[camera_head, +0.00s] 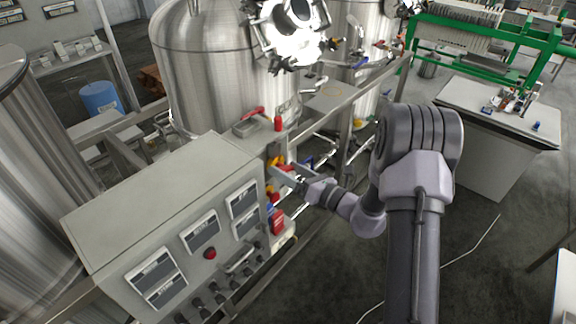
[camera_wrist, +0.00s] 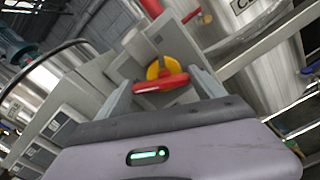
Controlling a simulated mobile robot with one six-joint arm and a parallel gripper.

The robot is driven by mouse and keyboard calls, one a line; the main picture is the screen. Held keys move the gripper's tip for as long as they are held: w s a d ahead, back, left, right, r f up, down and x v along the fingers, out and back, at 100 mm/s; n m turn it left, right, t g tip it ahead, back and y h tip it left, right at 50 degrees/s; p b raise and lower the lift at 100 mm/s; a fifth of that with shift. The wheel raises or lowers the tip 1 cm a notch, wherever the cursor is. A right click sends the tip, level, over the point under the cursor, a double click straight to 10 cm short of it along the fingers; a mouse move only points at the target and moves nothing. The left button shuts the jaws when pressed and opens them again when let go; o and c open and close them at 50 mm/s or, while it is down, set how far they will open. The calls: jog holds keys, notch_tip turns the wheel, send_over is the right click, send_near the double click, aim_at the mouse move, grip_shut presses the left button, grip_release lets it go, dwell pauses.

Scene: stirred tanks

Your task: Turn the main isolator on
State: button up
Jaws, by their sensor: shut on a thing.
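The main isolator appears as a red handle (camera_wrist: 160,84) on a round yellow disc (camera_wrist: 158,67), mounted on a grey box in the wrist view. The handle lies nearly level across that picture. My gripper (camera_wrist: 162,80) has one finger at each end of the handle and is shut on it. In the head view my gripper (camera_head: 289,171) reaches in from the right to the red handle (camera_head: 284,168), beside the grey control cabinet. The fingers partly cover the handle there. I cannot read any on or off marking.
The grey control cabinet (camera_head: 165,200) with meters and knobs stands left of my gripper. More red and blue parts sit just below it, including a red box (camera_head: 278,221). Steel tanks (camera_head: 215,75) stand behind. A white bench (camera_head: 500,112) is at right, with open floor before it.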

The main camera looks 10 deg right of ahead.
jog(key=m+p, duration=0.2)
jog(key=m, duration=0.1)
jog(key=m+p, duration=0.2)
jog(key=m, duration=0.1)
jog(key=shift+w+d+r+m, duration=0.15)
jog(key=shift+d+m, duration=0.05)
jog(key=shift+m, duration=0.1)
jog(key=m+p, duration=0.1)
jog(key=m, duration=0.2)
jog(key=m+p, duration=0.2)
jog(key=m, duration=0.1)
jog(key=shift+w+d+f, duration=0.1)
jog(key=shift+d+f, duration=0.1)
jog(key=shift+p, duration=0.3)
jog(key=o, duration=1.4)
jog(key=shift+c, duration=0.2)
jog(key=v, duration=1.7)
jog(key=shift+b, duration=0.4)
